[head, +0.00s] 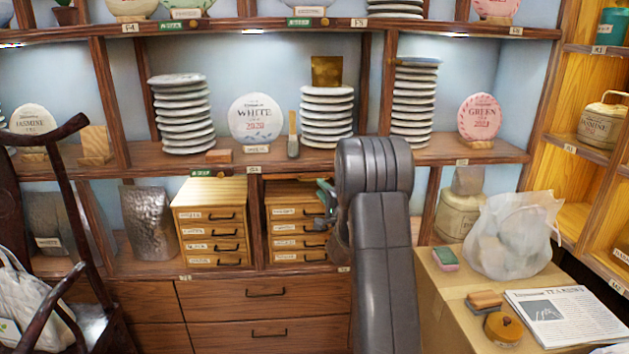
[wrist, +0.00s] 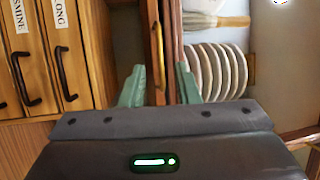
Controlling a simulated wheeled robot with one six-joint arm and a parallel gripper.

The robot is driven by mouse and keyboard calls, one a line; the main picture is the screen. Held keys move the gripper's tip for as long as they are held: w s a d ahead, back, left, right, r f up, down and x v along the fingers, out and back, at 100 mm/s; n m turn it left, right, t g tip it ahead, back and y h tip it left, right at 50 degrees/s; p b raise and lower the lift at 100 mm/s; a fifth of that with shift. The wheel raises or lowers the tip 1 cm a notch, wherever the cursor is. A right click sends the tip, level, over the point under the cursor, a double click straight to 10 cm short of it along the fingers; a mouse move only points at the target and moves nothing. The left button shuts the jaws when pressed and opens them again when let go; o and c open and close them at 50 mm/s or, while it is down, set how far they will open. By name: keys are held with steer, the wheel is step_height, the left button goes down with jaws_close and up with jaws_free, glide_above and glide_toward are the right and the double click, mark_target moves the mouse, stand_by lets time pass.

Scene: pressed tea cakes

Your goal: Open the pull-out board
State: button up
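The pull-out board (wrist: 173,30) shows in the wrist view as a narrow dark wooden front edge, with a brass-coloured pull handle (wrist: 158,62) on it. In the head view the board (head: 290,177) lies just under the shelf, above the right set of small drawers. My gripper (wrist: 160,85) has green fingers, spread apart on either side of the handle in the wrist view. I cannot tell whether they touch it. In the head view my gripper (head: 326,190) is at the board's right part, mostly hidden behind my arm.
Stacked tea cakes (head: 327,115) and a brush (head: 293,135) stand on the shelf above. A box (head: 435,300) with a plastic bag (head: 513,235) and a newspaper (head: 565,315) is at right.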

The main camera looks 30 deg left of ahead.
steer(key=x, duration=0.6)
steer(key=shift+a, duration=0.2)
steer(key=shift+w, duration=0.1)
jaws_close()
